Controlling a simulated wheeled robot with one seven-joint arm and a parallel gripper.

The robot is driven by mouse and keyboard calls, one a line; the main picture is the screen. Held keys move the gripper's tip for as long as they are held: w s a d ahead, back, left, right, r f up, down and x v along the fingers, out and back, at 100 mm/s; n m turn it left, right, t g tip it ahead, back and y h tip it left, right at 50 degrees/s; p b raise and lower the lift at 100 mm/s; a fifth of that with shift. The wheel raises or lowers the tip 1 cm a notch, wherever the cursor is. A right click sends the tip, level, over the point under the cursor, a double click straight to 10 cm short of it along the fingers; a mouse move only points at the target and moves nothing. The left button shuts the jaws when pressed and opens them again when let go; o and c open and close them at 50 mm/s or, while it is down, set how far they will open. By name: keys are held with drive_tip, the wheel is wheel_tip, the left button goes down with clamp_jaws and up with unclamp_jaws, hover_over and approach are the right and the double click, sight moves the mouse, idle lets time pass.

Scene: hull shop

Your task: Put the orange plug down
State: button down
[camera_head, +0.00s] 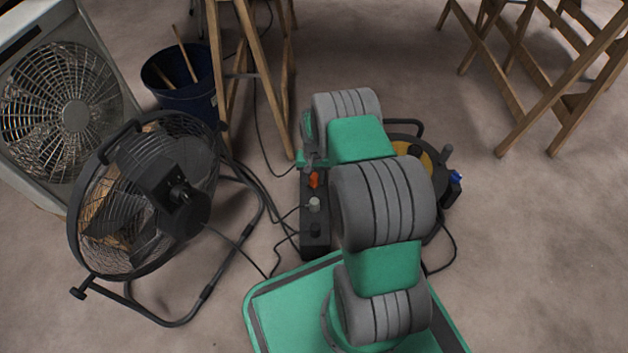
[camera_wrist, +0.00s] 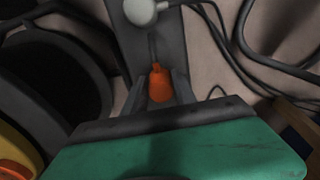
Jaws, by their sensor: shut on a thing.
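The orange plug (camera_wrist: 160,84) sits between the two fingers of my gripper (camera_wrist: 160,88) in the wrist view, and the gripper is shut on it. In the head view the orange plug (camera_head: 314,180) shows over the far part of the black power strip (camera_head: 316,246), just in front of my gripper (camera_head: 313,163). I cannot tell whether the plug touches the strip or is clear of it. A white plug (camera_head: 314,202) and a black plug (camera_head: 315,230) are on the strip nearer to me. The white plug also shows at the top of the wrist view (camera_wrist: 143,10).
A round floor fan (camera_head: 150,195) and a box fan (camera_head: 70,110) stand left. A blue bucket (camera_head: 185,100) and wooden trestle (camera_head: 255,75) are behind. A yellow-black cable reel (camera_head: 440,160) is right of the strip, partly hidden by my arm. Cables lie left of the strip.

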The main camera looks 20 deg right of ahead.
drive_tip(key=shift+f, duration=0.1)
drive_tip(key=shift+f, duration=0.1)
drive_tip(key=c, duration=1)
unclamp_jaws()
drive_tip(key=shift+f, duration=0.1)
